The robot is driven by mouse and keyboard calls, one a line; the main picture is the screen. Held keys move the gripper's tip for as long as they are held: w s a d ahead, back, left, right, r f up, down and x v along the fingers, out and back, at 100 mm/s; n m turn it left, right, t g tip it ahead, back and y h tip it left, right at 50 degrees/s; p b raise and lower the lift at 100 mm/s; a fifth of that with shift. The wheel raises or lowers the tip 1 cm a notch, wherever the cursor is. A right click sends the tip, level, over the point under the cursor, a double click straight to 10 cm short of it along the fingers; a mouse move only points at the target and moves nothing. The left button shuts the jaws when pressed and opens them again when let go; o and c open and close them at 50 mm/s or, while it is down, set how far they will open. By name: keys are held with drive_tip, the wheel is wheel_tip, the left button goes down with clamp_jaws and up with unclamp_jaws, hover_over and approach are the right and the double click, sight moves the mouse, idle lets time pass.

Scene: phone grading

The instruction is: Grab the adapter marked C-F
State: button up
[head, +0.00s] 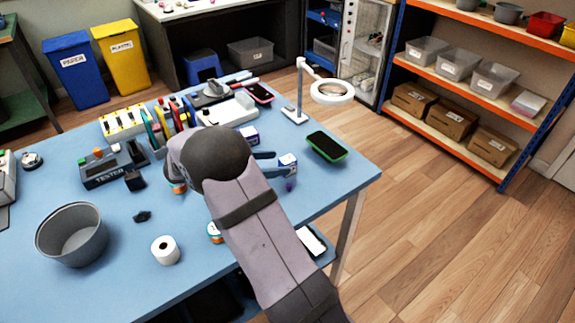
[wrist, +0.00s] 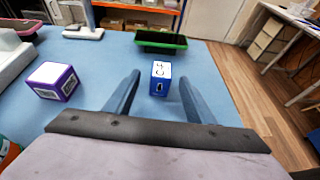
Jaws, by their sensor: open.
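A small blue adapter (wrist: 159,77) with a white top label stands on the blue table, lined up between my fingertips in the wrist view. Its label shows dark characters seemingly including a C, but I cannot read it fully. A dark port shows on its near face. A purple block with a white top (wrist: 52,80) stands to the left.
A green-edged phone (wrist: 161,42) lies beyond the adapter. A magnifier lamp (head: 332,92) stands at the table's far edge. A tester (head: 101,172), a grey bowl (head: 72,235) and a white roll (head: 165,250) are left of my arm. The table's right edge is nearby.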

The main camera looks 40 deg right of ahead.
sight(281, 163)
drive_tip(key=shift+p+x, duration=0.35)
drive_tip(key=shift+x, duration=2.2)
drive_tip(key=shift+s, duration=0.15)
drive_tip(key=c, duration=1.1)
